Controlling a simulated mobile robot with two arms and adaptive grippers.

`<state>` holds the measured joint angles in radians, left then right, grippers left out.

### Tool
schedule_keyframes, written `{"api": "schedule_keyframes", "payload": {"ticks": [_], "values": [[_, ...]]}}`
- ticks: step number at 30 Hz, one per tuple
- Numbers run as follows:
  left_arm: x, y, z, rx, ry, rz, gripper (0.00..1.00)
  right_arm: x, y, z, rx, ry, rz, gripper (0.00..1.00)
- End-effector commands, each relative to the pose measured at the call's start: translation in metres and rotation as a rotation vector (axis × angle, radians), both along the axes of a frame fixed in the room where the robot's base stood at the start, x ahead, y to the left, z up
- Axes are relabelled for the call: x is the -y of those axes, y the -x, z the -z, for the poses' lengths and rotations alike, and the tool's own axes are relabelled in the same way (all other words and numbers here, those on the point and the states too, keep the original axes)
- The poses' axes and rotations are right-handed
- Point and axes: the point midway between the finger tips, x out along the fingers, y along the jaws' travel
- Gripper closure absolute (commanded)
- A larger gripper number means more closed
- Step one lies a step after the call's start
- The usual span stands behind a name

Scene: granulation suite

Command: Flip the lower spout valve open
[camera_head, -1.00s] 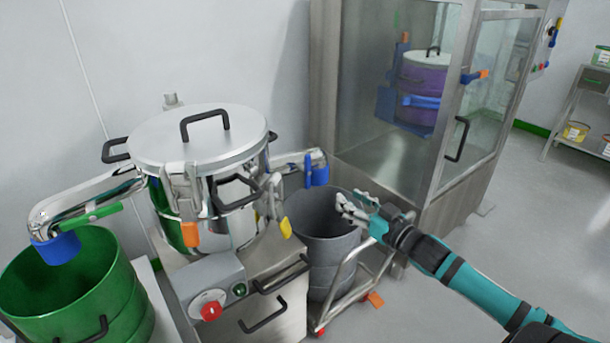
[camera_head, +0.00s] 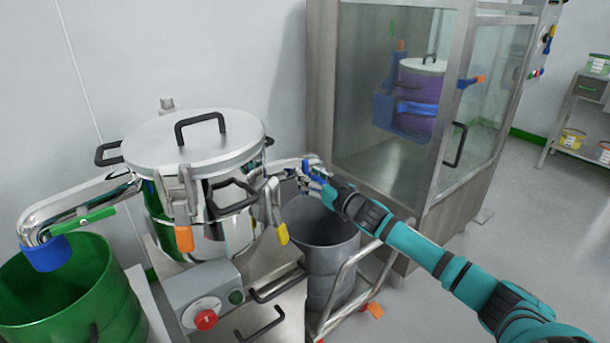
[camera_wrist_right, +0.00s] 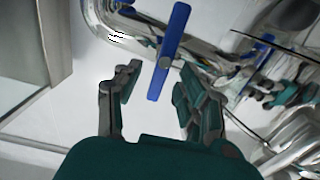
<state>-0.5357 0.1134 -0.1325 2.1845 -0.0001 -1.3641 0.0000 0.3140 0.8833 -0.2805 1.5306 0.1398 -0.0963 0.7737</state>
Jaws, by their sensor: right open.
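My right gripper (camera_head: 312,178) is at the right-hand chrome spout (camera_head: 284,166) of the steel vessel (camera_head: 210,205), partly covering the spout's end. In the right wrist view the gripper (camera_wrist_right: 158,80) is open. The spout's blue valve lever (camera_wrist_right: 170,45) shows ahead, its near end in line with the gap between the two fingers. I cannot tell whether the fingers touch it. The lever lies across the chrome pipe (camera_wrist_right: 115,35). My left gripper is not in view.
A second spout with a green lever (camera_head: 82,221) ends in a blue collar over a green drum (camera_head: 70,300). A grey bin (camera_head: 325,240) on a cart stands below my right gripper. A glass-fronted steel cabinet (camera_head: 395,190) stands behind.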

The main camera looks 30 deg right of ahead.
Motion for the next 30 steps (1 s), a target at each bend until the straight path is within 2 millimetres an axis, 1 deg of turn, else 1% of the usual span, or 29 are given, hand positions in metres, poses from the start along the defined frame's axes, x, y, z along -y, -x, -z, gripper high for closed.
{"api": "schedule_keyframes", "payload": {"ticks": [1,3,6,10,17,26,27,30], "values": [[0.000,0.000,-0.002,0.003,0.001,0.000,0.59,0.000,-0.007,0.000,0.002,-0.001,0.001,0.59],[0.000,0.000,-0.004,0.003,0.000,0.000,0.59,-0.001,-0.014,0.000,0.002,-0.002,0.000,0.59],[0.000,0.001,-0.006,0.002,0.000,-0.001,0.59,-0.002,-0.021,0.000,0.001,-0.002,0.000,0.59],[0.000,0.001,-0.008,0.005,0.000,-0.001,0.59,-0.002,-0.024,0.001,0.000,-0.001,-0.001,0.59],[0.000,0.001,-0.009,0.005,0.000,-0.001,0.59,-0.002,-0.025,0.001,-0.001,-0.001,-0.001,0.59],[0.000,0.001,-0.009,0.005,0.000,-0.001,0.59,-0.002,-0.024,0.001,-0.001,-0.001,0.000,0.97],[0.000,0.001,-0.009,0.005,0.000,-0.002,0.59,-0.002,-0.024,0.001,-0.001,-0.001,0.000,1.00],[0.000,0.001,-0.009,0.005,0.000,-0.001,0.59,-0.002,-0.024,0.001,-0.001,-0.001,0.001,1.00]]}}
